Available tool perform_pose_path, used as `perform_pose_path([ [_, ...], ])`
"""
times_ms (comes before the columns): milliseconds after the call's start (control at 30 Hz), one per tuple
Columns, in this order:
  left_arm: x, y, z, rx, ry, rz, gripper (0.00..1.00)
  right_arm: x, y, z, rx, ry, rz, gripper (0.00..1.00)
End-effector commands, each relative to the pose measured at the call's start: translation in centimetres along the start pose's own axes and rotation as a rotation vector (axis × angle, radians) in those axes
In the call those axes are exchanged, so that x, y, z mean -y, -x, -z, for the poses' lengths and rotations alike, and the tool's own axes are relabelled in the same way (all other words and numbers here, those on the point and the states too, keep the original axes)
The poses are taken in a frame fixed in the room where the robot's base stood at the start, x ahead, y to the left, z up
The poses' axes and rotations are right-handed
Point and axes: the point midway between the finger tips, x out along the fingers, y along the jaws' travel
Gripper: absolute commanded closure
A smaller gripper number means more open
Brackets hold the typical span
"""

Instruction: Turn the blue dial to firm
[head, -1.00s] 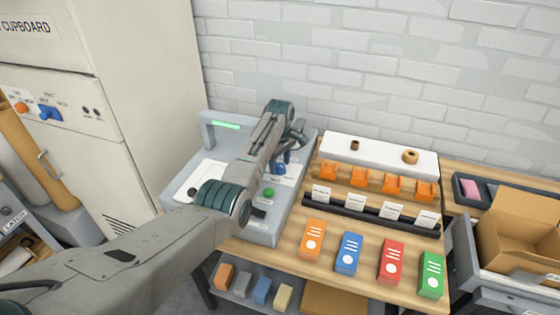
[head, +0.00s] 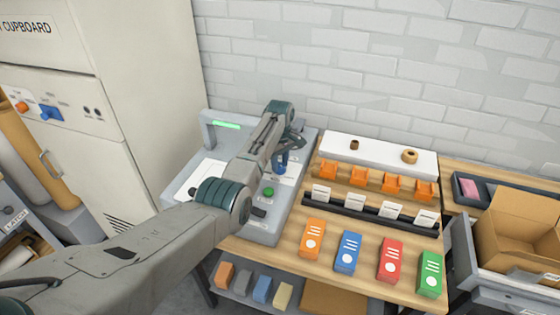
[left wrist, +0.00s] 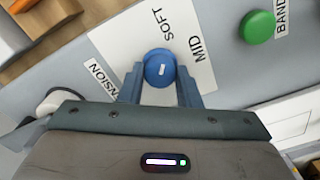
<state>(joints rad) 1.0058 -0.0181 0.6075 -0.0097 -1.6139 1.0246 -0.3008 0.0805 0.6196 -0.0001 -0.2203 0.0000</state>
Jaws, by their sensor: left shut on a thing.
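The blue dial (left wrist: 159,69) sits on a white label plate on the grey machine (head: 260,231). In the left wrist view the words SOFT and MID show beside it, and its white mark lies near its middle; the word firm does not show. My left gripper (left wrist: 160,84) is shut on the dial, one finger on each side. In the head view the left gripper (head: 284,158) reaches down over the machine, and the dial (head: 279,169) is partly hidden by it. My right gripper is not in view.
A green button (head: 267,192) stands on the machine near the dial. Right of it the wooden table holds orange holders (head: 361,178), a row of white cards and several coloured boxes (head: 348,253). A cardboard box (head: 515,235) stands at far right.

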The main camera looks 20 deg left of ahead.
Motion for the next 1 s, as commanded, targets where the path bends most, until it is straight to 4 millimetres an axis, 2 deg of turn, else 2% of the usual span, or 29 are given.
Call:
perform_pose_path([
  [400, -0.1, 0.4, 0.1, -0.001, -0.373, -0.001, 0.92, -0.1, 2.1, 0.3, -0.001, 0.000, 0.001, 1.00],
  [1000, -0.1, 0.3, 0.1, -0.003, -0.943, -0.002, 0.92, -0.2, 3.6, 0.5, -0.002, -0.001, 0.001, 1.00],
])
